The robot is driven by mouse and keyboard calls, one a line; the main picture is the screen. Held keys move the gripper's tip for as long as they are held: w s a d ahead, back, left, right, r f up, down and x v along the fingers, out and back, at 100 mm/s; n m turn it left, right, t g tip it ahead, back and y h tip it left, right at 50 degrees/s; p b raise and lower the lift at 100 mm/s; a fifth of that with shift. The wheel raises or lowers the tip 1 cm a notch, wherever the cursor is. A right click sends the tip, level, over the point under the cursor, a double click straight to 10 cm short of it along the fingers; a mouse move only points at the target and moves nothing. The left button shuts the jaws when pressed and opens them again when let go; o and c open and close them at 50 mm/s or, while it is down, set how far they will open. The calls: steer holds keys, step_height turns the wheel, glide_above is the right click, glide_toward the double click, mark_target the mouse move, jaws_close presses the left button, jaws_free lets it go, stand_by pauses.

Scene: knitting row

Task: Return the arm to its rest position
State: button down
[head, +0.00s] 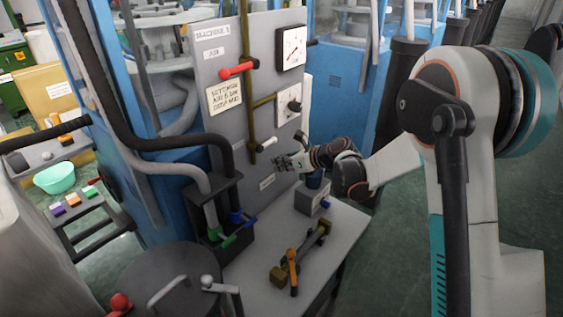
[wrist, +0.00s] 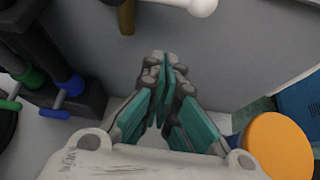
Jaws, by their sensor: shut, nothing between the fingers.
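My gripper (head: 283,163) is in front of the grey panel (head: 232,85), just right of and below a white-handled lever (head: 264,145). In the wrist view my gripper (wrist: 165,68) has its teal-lined fingers together at the tips, with nothing between them. The white handle (wrist: 197,5) shows at the top edge of the wrist view, apart from the fingertips. My arm reaches in from the right of the head view with its elbow raised.
Below, a grey table (head: 258,270) carries an orange-handled valve (head: 292,272) and a grey box (head: 312,197). Green and blue valves (head: 222,235) stand left of it. Dark hoses hang at left.

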steer(key=r+p+v, duration=0.1)
steer(key=p+v, duration=0.2)
steer(key=v, duration=0.7)
steer(key=d+r+m+t+h, duration=0.15)
steer(key=r+m+t, duration=0.4)
steer(key=r, duration=0.55)
steer(key=d+r+m+t+y, duration=0.1)
steer(key=d+r+m+t, duration=0.25)
steer(key=r+m, duration=0.55)
steer(key=s+d+r+m+t+h, duration=0.3)
steer(key=s+d+r+m+h, duration=0.1)
steer(key=d+r+m+h, duration=0.4)
steer(key=s+d+f+m+g+h, duration=0.2)
steer(key=s+d+f+m+g, duration=0.15)
steer(key=s+m, duration=0.4)
steer(key=s+d+f+m+g+h, duration=0.2)
steer(key=s+d+f+m+h, duration=0.15)
steer(key=s+m, duration=0.35)
steer(key=s+a+f+m+g+y, duration=0.2)
steer(key=s+f+m+g, duration=0.1)
steer(key=s+f, duration=0.3)
steer(key=s+a+f+m+g+y, duration=0.2)
steer(key=s+f+m, duration=0.3)
steer(key=s, duration=0.5)
steer(key=shift+a+f+m+g, duration=0.4)
steer(key=shift+a+f+g, duration=0.15)
steer(key=shift+g, duration=0.1)
